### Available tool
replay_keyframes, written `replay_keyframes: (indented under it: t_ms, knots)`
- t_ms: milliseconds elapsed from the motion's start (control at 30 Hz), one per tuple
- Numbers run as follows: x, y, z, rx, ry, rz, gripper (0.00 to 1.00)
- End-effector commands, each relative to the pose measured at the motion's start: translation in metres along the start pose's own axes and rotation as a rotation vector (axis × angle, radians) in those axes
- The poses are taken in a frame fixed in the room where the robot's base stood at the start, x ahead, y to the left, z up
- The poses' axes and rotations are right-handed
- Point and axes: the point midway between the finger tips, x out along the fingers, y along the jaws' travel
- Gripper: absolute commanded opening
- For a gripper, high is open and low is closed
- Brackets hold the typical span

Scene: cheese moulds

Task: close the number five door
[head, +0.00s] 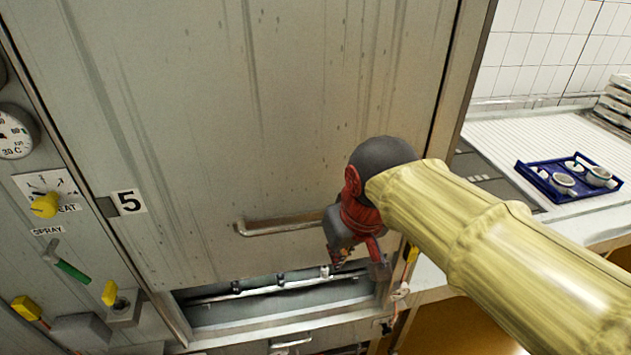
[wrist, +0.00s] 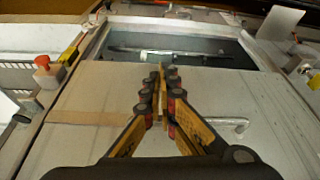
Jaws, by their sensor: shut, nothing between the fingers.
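My gripper (head: 342,258) is in front of the door's lower right part. In the wrist view my gripper (wrist: 162,72) is shut and empty, pointing toward the opening (wrist: 180,50), with the handle (wrist: 228,124) to the right of its fingers. I cannot tell whether it touches the door.
A control panel at left has a dial gauge (head: 15,133), a yellow knob (head: 44,205) and a green-handled lever (head: 72,271). A blue tray (head: 556,193) with white cups sits on the ribbed counter at right.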

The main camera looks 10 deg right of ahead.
Motion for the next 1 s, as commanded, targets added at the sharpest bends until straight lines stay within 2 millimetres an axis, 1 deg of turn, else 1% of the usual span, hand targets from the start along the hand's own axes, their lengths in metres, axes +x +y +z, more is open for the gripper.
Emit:
replay_keyframes:
  t_ms: [33, 200, 233, 300, 333, 433, 500, 600, 667, 733, 867, 1000]
  knots:
    - [-0.027, -0.005, -0.026, -0.005, -0.015, -0.002, 0.00]
    - [-0.083, -0.020, -0.091, 0.005, -0.070, 0.001, 0.00]
    - [-0.091, -0.022, -0.100, 0.012, -0.079, 0.003, 0.00]
    - [-0.105, -0.024, -0.115, 0.030, -0.095, 0.009, 0.00]
    - [-0.109, -0.024, -0.119, 0.040, -0.101, 0.011, 0.00]
    - [-0.126, -0.022, -0.126, 0.074, -0.110, 0.019, 0.00]
    - [-0.139, -0.021, -0.124, 0.097, -0.125, 0.025, 0.00]
    - [-0.136, -0.020, -0.114, 0.117, -0.160, 0.033, 0.00]
    - [-0.133, -0.020, -0.112, 0.124, -0.162, 0.034, 0.00]
    - [-0.125, -0.019, -0.111, 0.124, -0.162, 0.034, 0.00]
    - [-0.104, -0.019, -0.107, 0.124, -0.162, 0.034, 0.00]
    - [-0.077, -0.018, -0.103, 0.123, -0.160, 0.033, 0.00]
